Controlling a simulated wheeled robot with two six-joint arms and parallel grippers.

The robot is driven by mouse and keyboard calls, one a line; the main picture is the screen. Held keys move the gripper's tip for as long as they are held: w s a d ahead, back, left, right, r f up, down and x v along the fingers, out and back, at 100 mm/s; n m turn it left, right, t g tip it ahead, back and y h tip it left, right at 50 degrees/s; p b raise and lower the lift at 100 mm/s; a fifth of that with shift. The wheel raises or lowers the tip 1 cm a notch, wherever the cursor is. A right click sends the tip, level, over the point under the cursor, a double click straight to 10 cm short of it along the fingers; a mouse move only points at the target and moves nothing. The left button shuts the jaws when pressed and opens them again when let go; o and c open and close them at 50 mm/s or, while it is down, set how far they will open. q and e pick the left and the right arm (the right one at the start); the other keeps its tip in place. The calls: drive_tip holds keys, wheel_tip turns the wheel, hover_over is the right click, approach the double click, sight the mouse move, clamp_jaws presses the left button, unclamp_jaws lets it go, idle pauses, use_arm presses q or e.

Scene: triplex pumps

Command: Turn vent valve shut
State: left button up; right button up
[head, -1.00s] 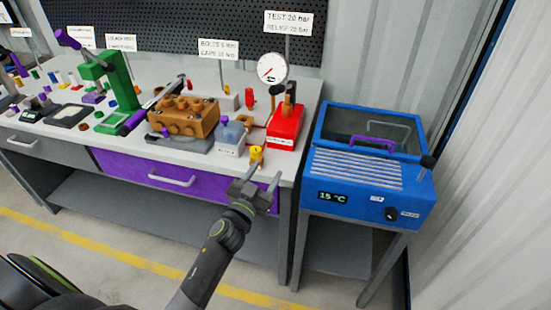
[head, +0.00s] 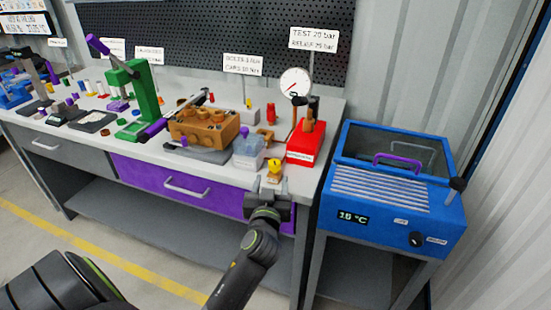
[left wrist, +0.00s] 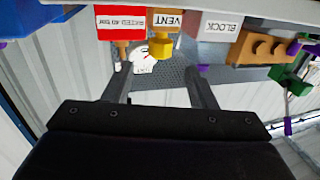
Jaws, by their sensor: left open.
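The vent valve is a small yellow fitting (head: 274,170) at the front edge of the bench, beside the red pump unit (head: 304,147). In the left wrist view, which is upside down, its yellow knob (left wrist: 161,48) shows beside a white VENT label (left wrist: 167,20). My left gripper (head: 268,188) is just in front of and below the valve, open and empty. In the left wrist view its two fingers (left wrist: 160,75) stand to either side of the knob's line, apart from it. My right gripper is not in view.
A dial gauge (head: 295,82) stands behind the red unit. A blue heated bath (head: 390,185) stands to the right. Space before the bench is clear.

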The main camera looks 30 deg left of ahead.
sight(278, 161)
use_arm(q)
drive_tip(key=p+x, duration=0.1)
drive_tip(key=x, duration=0.9)
drive_tip(key=shift+w+a, duration=0.1)
drive_tip(key=shift+w, duration=0.15)
drive_tip(key=c, duration=1)
drive_tip(key=shift+h, duration=0.3)
drive_tip(key=shift+r+m+t+h+p, duration=0.1)
drive_tip(key=shift+m+t+h+p, duration=0.7)
drive_tip(key=shift+m+h, duration=0.65)
drive_tip(key=shift+d+m+h+p, duration=0.25)
drive_tip(key=shift+m+h+p, duration=0.2)
drive_tip(key=shift+h+p, duration=0.55)
drive_tip(key=m+h+p, duration=0.1)
drive_tip(key=p, duration=0.2)
drive_tip(key=h+p, duration=0.2)
drive_tip(key=p, duration=0.1)
drive_tip(key=shift+d+r+m+t, duration=0.2)
drive_tip(key=shift+m+t, duration=0.1)
drive_tip(key=shift+m, duration=0.1)
drive_tip(key=shift+f+h+p, duration=0.25)
drive_tip(key=shift+f+p, duration=0.05)
drive_tip(key=shift+p, duration=0.55)
